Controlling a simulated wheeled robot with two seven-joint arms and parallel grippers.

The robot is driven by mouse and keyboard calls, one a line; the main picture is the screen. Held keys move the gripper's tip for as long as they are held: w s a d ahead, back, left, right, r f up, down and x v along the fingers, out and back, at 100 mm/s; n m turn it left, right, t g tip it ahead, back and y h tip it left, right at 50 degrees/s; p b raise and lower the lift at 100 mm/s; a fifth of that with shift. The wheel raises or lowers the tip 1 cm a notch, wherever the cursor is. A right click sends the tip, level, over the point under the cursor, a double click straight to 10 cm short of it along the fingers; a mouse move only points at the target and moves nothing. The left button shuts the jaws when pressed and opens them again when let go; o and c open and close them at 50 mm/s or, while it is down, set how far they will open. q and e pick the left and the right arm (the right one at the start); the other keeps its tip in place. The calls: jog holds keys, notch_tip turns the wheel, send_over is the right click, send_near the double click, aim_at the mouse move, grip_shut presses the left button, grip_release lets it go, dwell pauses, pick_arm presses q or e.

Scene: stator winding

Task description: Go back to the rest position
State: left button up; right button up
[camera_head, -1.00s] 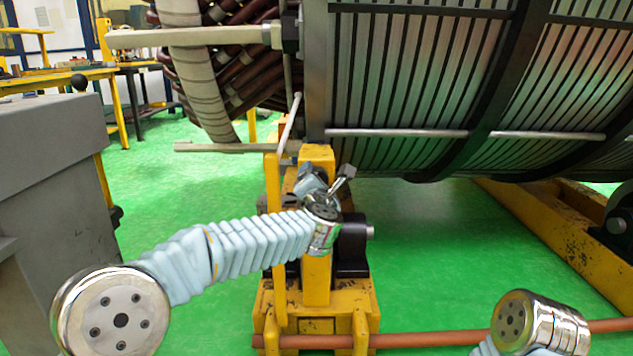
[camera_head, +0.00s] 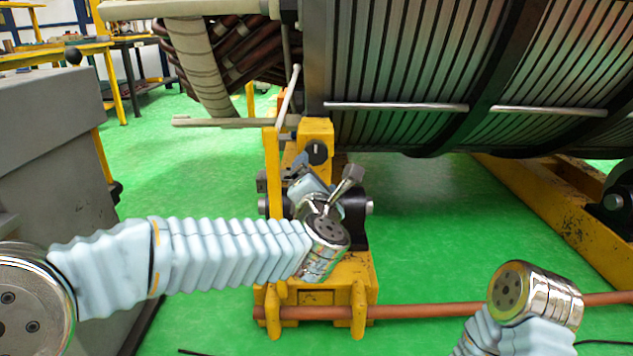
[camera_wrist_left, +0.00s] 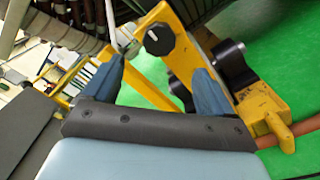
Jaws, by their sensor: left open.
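My left arm comes in from the left in the head view, and its gripper (camera_head: 326,182) is in front of the yellow support stand (camera_head: 317,135). In the left wrist view the two blue fingers of the left gripper (camera_wrist_left: 156,88) stand wide apart with nothing between them. The stand's yellow post with a black knob (camera_wrist_left: 159,39) shows beyond the fingers. I cannot tell whether a finger touches the stand. My right arm's metal joint (camera_head: 535,293) shows at the lower right of the head view, but the right gripper is out of view.
The large stator (camera_head: 400,65) fills the upper right above a yellow frame (camera_head: 550,205). A grey cabinet (camera_head: 50,150) stands at the left. A reddish-brown bar (camera_head: 430,311) runs low across the floor. The green floor (camera_head: 180,180) is open between cabinet and stand.

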pick_arm(q)
jog(key=shift+s, duration=0.8)
